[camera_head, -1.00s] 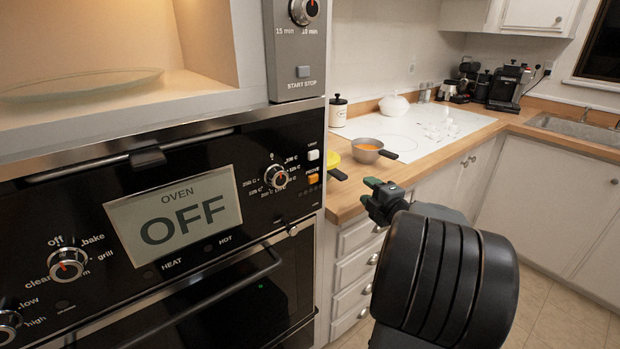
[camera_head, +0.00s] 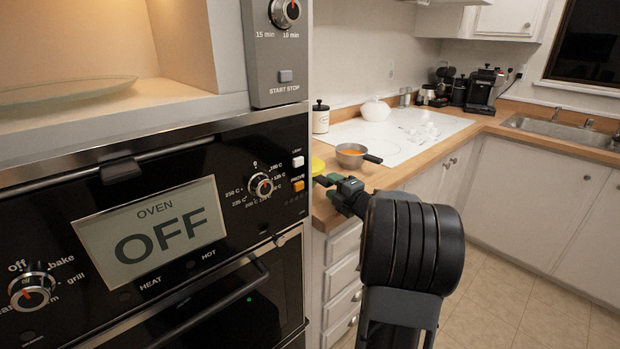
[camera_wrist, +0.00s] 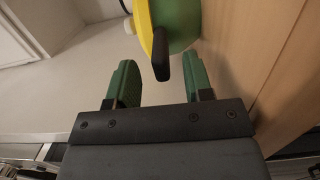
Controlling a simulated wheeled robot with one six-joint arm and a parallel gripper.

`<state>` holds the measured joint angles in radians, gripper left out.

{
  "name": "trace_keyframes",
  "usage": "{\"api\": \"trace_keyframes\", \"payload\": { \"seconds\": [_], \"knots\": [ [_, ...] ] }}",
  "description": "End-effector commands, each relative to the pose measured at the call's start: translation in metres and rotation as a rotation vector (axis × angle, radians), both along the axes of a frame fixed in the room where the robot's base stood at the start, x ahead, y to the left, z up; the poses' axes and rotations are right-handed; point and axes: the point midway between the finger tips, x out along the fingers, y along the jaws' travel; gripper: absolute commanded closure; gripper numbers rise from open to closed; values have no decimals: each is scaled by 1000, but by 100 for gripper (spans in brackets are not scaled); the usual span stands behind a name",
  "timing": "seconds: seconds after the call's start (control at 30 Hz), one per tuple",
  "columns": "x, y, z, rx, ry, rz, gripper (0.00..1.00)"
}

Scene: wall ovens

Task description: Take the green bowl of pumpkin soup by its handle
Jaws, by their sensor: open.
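The green bowl (camera_wrist: 181,22) shows at the top of the wrist view, with a yellow rim and a black handle (camera_wrist: 161,55) pointing towards me. My gripper (camera_wrist: 158,62) is open, its green fingers either side of the handle's end, with gaps on both sides. In the head view only a yellow part of the bowl (camera_head: 317,166) shows beside the oven panel, with the dark handle near my gripper (camera_head: 335,187). The bowl's contents are hidden.
A grey pan (camera_head: 350,160) with orange contents stands just behind on the wooden counter (camera_head: 395,172). A white hob with several white pieces, a white pot (camera_head: 376,110) and a canister (camera_head: 320,118) lie further back. The oven front (camera_head: 150,225) is close on the left.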

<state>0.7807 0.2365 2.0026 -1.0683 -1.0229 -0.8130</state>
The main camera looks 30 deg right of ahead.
Motion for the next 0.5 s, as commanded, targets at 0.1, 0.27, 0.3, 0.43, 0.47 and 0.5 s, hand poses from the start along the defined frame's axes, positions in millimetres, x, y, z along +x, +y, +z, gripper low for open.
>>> {"api": "trace_keyframes", "payload": {
  "seconds": [0.1, 0.27, 0.3, 0.43, 0.47, 0.5],
  "knots": [
    [18, 2, 0, 1, 0, 2, 53],
    [35, 2, 0, 0, -1, 0, 53],
    [37, 2, -1, 1, 0, -1, 53],
    [40, 2, -1, 1, 0, -2, 53],
    [40, 2, -1, 1, 0, -2, 53],
    [40, 2, 0, 1, 0, -2, 53]
  ]
}}
